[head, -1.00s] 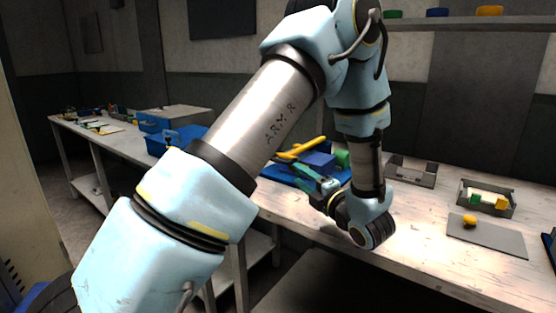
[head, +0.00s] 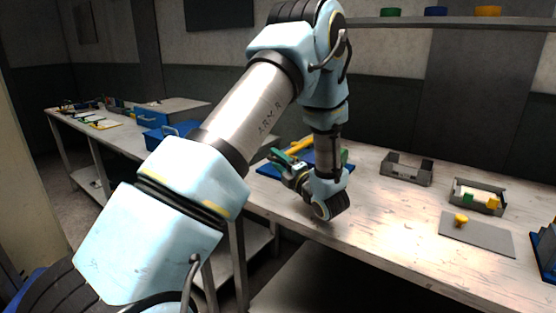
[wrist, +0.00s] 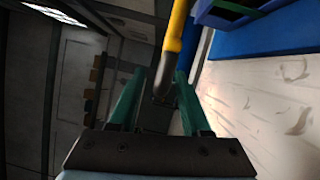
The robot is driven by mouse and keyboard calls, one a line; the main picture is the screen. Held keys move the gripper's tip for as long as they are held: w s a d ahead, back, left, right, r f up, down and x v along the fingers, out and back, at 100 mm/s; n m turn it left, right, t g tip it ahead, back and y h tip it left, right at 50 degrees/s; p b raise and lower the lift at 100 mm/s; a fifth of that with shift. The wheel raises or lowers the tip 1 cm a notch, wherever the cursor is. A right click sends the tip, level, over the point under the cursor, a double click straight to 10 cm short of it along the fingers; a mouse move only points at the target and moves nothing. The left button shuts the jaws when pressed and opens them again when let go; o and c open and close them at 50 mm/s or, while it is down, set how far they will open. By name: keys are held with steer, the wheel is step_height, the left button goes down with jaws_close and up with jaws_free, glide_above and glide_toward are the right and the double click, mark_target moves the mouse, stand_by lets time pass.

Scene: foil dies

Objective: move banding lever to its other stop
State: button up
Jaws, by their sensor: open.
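The banding lever (head: 300,146) has a yellow grip and sits over a blue base (head: 262,171) on the bench, partly hidden by my arm in the head view. In the wrist view the lever's yellow grip (wrist: 174,38) and darker shaft run down between my fingers. My gripper (head: 278,160) has green fingers and is at the left of the base, close to the lever. In the wrist view my gripper (wrist: 158,84) is open, with a finger on each side of the lever. I cannot tell whether either finger touches it.
A blue toolbox (head: 165,138) is at the left. The bench front is clear.

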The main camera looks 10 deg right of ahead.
steer(key=shift+c, duration=0.4)
jaws_close()
stand_by(0.9)
